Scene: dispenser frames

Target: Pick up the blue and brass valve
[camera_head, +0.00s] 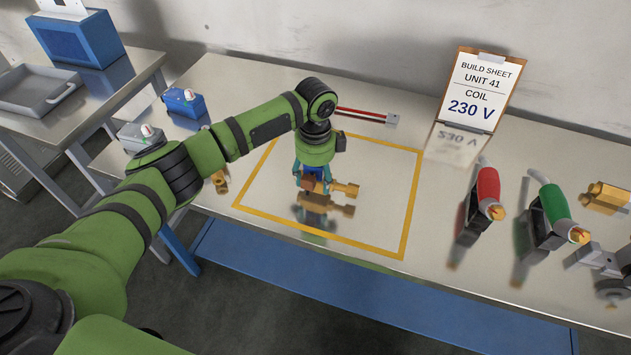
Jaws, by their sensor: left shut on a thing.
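The blue and brass valve (345,187) is inside the yellow-outlined square on the shiny bench, and its brass end points right. My left gripper (312,182) reaches down from above and is shut on the valve. The fingers and my arm hide part of the valve, and its blue part is hard to tell from the fingers. The valve's reflection lies just below it; I cannot tell whether it touches the bench or hangs slightly above. My right gripper is not in view.
A build sheet (477,92) reading 230 V stands at the back. A red-handled tool (487,188) and a green-handled tool (553,203) stand to the right. A small brass part (219,181) lies left of the square. Blue (183,103) and grey (133,138) units sit farther left.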

